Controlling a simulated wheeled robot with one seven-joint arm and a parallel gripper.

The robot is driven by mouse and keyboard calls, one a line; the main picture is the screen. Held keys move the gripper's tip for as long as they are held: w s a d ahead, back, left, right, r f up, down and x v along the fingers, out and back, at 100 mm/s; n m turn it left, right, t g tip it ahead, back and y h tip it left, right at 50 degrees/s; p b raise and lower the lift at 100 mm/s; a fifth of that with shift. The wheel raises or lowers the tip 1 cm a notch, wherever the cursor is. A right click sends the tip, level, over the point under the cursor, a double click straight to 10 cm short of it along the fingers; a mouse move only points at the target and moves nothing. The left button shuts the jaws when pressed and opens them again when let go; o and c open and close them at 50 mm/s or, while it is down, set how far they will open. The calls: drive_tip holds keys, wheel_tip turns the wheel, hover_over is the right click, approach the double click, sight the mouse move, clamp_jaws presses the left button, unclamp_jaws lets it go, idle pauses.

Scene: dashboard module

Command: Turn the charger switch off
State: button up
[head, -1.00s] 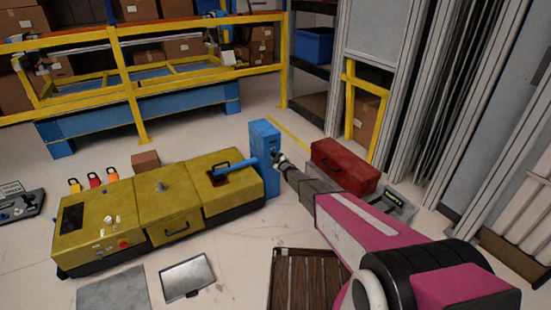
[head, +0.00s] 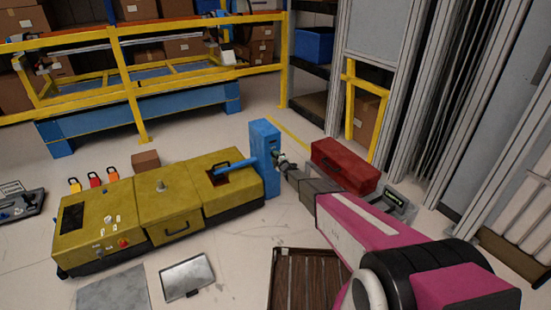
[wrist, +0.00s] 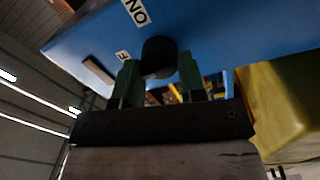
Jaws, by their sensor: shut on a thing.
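The blue charger box (head: 264,150) stands upright at the right end of the yellow machine. Its switch is a dark round knob (wrist: 160,52) on the blue face, seen close in the wrist view. A white "ON" label (wrist: 135,10) and a partly hidden label with an "F" (wrist: 123,55) are beside the knob. My gripper (wrist: 158,74) has its green fingers on either side of the knob and is shut on it. In the head view, my gripper (head: 281,162) is at the box's right side, and the knob is hidden there. The knob's exact setting is hard to read.
A red toolbox (head: 343,165) is close right of my gripper. A wooden pallet (head: 300,285) and a silver panel (head: 187,277) lie in front.

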idle(0.4)
drive_tip(key=o, duration=0.9)
drive_tip(key=v, duration=1)
drive_tip(key=shift+s+d+f, duration=0.1)
drive_tip(key=shift+s+d, duration=0.1)
drive_tip(key=shift+s, duration=0.15)
